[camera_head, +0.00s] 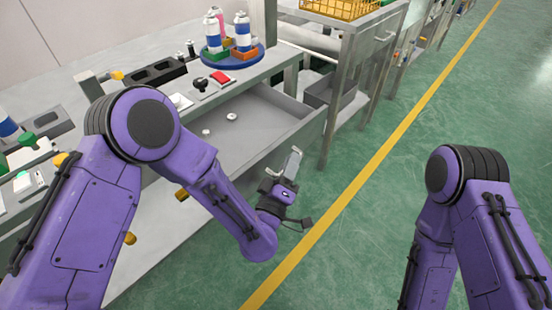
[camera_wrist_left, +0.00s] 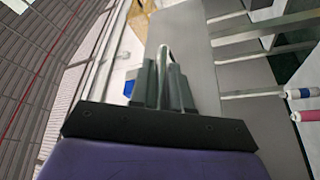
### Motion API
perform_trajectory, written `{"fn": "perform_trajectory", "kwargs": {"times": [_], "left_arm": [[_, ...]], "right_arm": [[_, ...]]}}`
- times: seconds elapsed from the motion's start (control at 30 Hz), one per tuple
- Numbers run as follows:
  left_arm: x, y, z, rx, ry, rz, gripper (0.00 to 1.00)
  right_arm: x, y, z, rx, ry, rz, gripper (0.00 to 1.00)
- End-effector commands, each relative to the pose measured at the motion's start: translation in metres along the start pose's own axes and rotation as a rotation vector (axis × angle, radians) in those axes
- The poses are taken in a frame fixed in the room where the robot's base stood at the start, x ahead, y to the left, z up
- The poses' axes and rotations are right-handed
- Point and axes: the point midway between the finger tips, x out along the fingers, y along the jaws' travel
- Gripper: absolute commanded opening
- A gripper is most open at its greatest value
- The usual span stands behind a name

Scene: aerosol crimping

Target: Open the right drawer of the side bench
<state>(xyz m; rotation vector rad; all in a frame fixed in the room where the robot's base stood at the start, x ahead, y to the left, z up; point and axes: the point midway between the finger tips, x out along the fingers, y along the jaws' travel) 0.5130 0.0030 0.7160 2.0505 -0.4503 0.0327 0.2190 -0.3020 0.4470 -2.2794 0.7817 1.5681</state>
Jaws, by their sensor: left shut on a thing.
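The right drawer (camera_head: 262,121) of the side bench (camera_head: 178,88) stands pulled out, its grey inside showing from above. My left gripper (camera_head: 286,165) is at the outer side of the drawer front, at the metal handle. In the left wrist view, the fingers of my left gripper (camera_wrist_left: 161,85) are closed around the curved metal handle (camera_wrist_left: 166,52), in front of the grey drawer front (camera_wrist_left: 190,42). My purple left arm hides part of the bench front. My right arm is at the right over the floor, and its gripper is out of the picture.
Two small white round parts (camera_head: 231,116) lie in the drawer. A blue round tray (camera_head: 232,62) with several spray cans stands on the bench top, near a red button box (camera_head: 222,78). A metal rack with a yellow basket (camera_head: 342,8) stands beyond the drawer. Green floor (camera_head: 375,215) is clear.

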Motion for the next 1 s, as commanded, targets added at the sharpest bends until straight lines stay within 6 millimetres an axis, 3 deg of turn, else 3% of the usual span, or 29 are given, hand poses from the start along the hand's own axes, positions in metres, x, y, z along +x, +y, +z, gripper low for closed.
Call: {"fn": "perform_trajectory", "kwargs": {"times": [0.2,0.6,0.63,0.67,1.0], "left_arm": [[-0.006,0.006,0.012,0.000,0.001,-0.003,0.00],[-0.006,0.009,0.014,-0.001,0.000,-0.003,0.00],[-0.006,0.009,0.014,-0.001,0.000,-0.003,0.20],[-0.006,0.009,0.015,-0.001,0.000,-0.003,0.23],[-0.012,0.009,0.016,-0.002,-0.002,0.001,0.23]], "right_arm": [[0.004,0.000,0.002,0.000,0.000,0.000,0.43],[0.004,0.000,0.002,0.000,0.000,0.000,0.43],[0.004,0.000,0.002,0.000,0.000,0.000,0.43],[0.004,0.000,0.002,0.000,0.000,0.000,0.43],[0.008,-0.001,0.003,0.000,0.000,0.000,0.43]]}}
